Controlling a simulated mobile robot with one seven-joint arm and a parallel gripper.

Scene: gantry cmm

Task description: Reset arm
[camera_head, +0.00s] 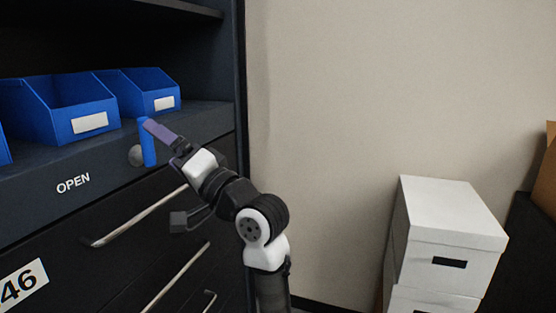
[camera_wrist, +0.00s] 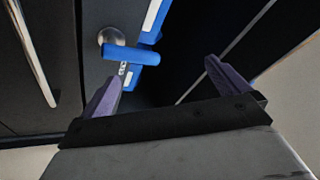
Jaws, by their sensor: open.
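My arm reaches up and left across the head view toward a black cabinet (camera_head: 200,122). My gripper (camera_head: 152,128) is at its end, with a purple finger beside a blue lever handle (camera_head: 147,146). The wrist view shows both purple fingers of my gripper (camera_wrist: 162,72) spread apart with nothing held between them. The blue handle (camera_wrist: 132,54) lies beyond the fingertips there, on a round grey hub (camera_wrist: 107,37). In the head view the handle stands upright, its hub (camera_head: 135,156) partly behind it. I cannot tell whether a finger touches the handle.
Blue bins (camera_head: 62,110) with white labels sit on the shelf above the handle. Drawers with long metal pulls (camera_head: 140,215) are below, near my arm. White boxes (camera_head: 450,225) are stacked at right. The beige wall (camera_head: 340,110) between is bare.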

